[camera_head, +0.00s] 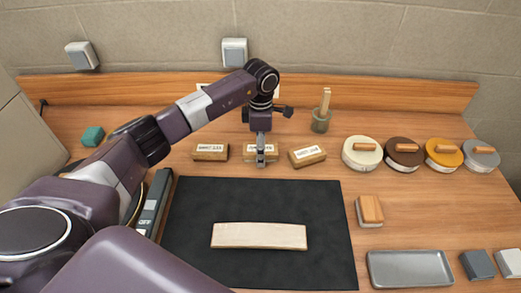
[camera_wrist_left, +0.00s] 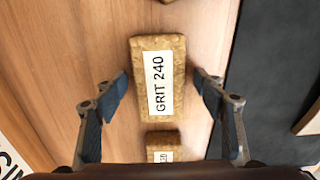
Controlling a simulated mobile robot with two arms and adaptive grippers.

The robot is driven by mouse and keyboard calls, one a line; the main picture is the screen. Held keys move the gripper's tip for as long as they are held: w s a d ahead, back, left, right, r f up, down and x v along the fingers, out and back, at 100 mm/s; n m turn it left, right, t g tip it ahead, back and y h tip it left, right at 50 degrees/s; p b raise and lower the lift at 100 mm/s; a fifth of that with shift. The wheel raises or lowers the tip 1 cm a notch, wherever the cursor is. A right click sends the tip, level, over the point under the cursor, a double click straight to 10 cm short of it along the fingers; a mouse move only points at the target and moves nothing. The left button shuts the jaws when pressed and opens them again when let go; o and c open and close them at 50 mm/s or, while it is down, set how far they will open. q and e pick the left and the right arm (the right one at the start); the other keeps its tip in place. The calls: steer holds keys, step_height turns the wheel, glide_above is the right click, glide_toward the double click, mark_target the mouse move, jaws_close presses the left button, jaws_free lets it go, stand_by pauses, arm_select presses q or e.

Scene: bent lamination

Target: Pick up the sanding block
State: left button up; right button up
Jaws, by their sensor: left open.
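Three tan sanding blocks with white labels stand in a row behind the black mat: a left one (camera_head: 210,152), a middle one (camera_head: 249,153) and a right one (camera_head: 307,156), which is turned slightly. My left gripper (camera_head: 261,161) hangs pointing down over the middle block and partly covers it. In the left wrist view this block (camera_wrist_left: 157,108) reads "GRIT 240" and lies between the open fingers (camera_wrist_left: 160,78), with a gap on either side. The left block (camera_wrist_left: 163,142) shows below it, its label partly hidden. My right gripper is out of view.
The black mat (camera_head: 190,205) carries a pale curved wood strip (camera_head: 259,236). Right of the row stand a brush pot (camera_head: 320,121) and several round lidded tins (camera_head: 361,154). A wood-backed block (camera_head: 369,210) and metal tray (camera_head: 410,268) are at right. A wooden backboard (camera_head: 400,94) closes the rear.

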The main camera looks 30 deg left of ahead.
arm_select(q)
steer(key=c, duration=1.2)
steer(key=shift+c, duration=0.2)
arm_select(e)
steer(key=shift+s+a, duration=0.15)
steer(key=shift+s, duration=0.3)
arm_select(q)
steer(key=shift+r, duration=0.15)
steer(key=shift+w+r, duration=0.1)
steer(key=shift+r, duration=0.4)
step_height(320, 180, up, 19)
steer(key=b, duration=0.3)
steer(key=shift+b, duration=0.35)
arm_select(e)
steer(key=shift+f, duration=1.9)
arm_select(q)
steer(key=shift+f, duration=0.1)
